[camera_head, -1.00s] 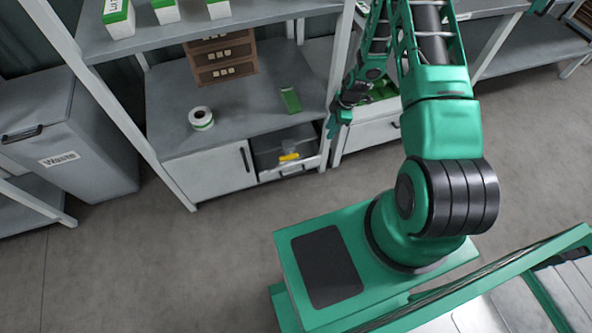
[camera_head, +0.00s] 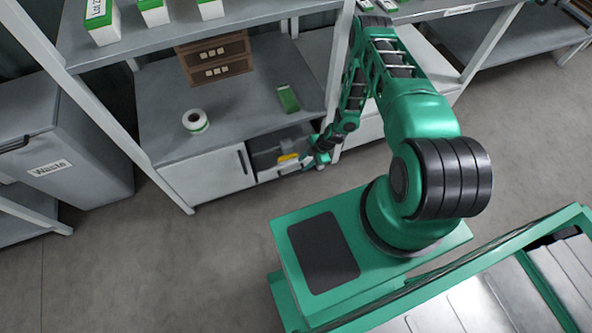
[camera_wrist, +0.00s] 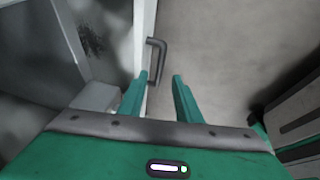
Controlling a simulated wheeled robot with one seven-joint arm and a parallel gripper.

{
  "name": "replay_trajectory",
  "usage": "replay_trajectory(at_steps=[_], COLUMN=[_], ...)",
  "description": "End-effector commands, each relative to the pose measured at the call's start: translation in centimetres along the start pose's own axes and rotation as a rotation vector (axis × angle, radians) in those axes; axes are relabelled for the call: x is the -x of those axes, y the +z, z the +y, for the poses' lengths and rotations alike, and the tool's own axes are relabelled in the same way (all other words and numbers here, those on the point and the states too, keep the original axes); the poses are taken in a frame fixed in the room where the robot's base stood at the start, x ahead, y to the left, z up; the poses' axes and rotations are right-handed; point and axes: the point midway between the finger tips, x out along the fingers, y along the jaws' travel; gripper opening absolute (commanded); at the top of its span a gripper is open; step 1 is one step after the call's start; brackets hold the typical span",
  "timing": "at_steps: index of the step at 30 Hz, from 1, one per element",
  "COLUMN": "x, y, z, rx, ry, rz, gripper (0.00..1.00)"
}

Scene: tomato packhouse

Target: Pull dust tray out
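The tray or drawer (camera_head: 264,176) sits in the open lower compartment of the cabinet, with a yellow item (camera_head: 287,157) at it. In the wrist view, its pale front (camera_wrist: 142,35) runs up the picture and carries a dark bar handle (camera_wrist: 158,50). My gripper (camera_wrist: 160,75) is open and empty. The handle lies just ahead of the fingertips, apart from them as far as I can tell. In the head view, my gripper (camera_head: 319,157) is at the right end of the compartment and hides part of the tray front.
A closed white cabinet door (camera_head: 208,175) is left of the compartment. A shelf post (camera_head: 339,70) stands close beside my arm. A tape roll (camera_head: 196,121) and a green box (camera_head: 288,98) lie on the shelf above. The floor in front is clear.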

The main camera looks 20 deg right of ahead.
Motion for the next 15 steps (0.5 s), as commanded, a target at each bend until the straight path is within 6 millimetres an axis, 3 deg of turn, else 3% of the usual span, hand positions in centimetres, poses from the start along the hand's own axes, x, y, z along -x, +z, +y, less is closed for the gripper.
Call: replay_trajectory(at_steps=[6, 15], x=[-4.1, -7.8], y=[-0.4, -0.5], z=[-0.1, -0.1], rx=[0.003, 0.005], ry=[-0.003, -0.004], rz=[0.002, 0.002], gripper=[0.31, 0.31])
